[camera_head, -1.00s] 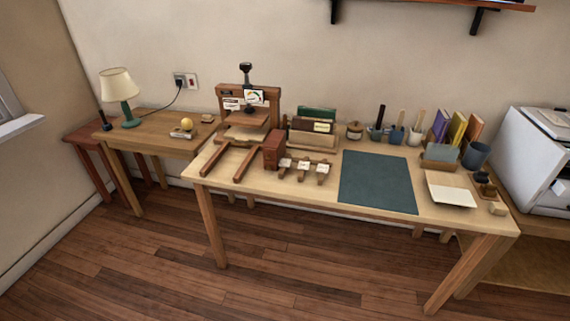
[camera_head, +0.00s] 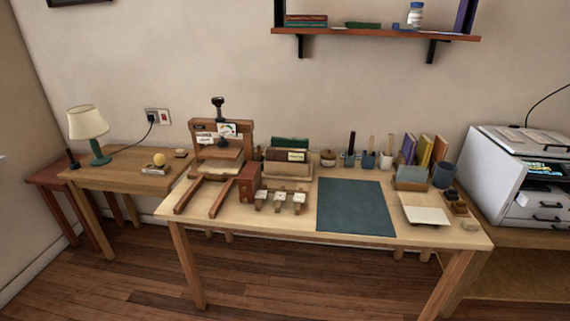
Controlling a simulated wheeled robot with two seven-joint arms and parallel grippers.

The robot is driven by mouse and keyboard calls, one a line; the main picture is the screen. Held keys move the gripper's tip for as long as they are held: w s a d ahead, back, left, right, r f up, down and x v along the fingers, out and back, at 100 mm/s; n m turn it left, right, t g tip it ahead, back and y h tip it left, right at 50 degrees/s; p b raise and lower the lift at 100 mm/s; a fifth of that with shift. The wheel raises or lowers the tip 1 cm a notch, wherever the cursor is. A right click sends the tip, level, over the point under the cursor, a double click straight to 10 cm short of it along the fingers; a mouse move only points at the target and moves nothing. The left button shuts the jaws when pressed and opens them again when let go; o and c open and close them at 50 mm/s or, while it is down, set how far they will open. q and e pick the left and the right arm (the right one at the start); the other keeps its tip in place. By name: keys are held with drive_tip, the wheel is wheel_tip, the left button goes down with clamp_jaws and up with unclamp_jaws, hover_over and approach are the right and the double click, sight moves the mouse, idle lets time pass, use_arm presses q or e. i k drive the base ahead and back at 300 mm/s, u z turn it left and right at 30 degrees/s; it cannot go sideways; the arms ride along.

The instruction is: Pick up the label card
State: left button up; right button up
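No object is clearly readable as the label card. A pale cream card-like piece (camera_head: 428,215) lies on a wooden board near the right front of the long worktable (camera_head: 280,218). Small white printed cards (camera_head: 228,129) show on the frame of the wooden press (camera_head: 219,150) at the table's left. A pale label also shows on a dark book (camera_head: 297,156) in the wooden book holder behind. Neither of my grippers is in view.
A dark green mat (camera_head: 355,207) lies mid-table, bare. Small wooden stamp-like tools (camera_head: 280,200) stand beside a red-brown block (camera_head: 249,182). Pots (camera_head: 368,159) and upright books (camera_head: 424,150) line the back. A white printer (camera_head: 515,170) stands right; a lamp table (camera_head: 130,176) left. Wood floor lies in front.

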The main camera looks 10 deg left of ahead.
sight(260, 194)
drive_tip(key=k, duration=0.65)
drive_tip(key=z, duration=0.5)
drive_tip(key=i, duration=0.6)
drive_tip(key=z, duration=0.45)
drive_tip(key=i, duration=0.85)
drive_tip(key=u, duration=1)
drive_tip(key=i, duration=0.55)
drive_tip(key=u, duration=0.65)
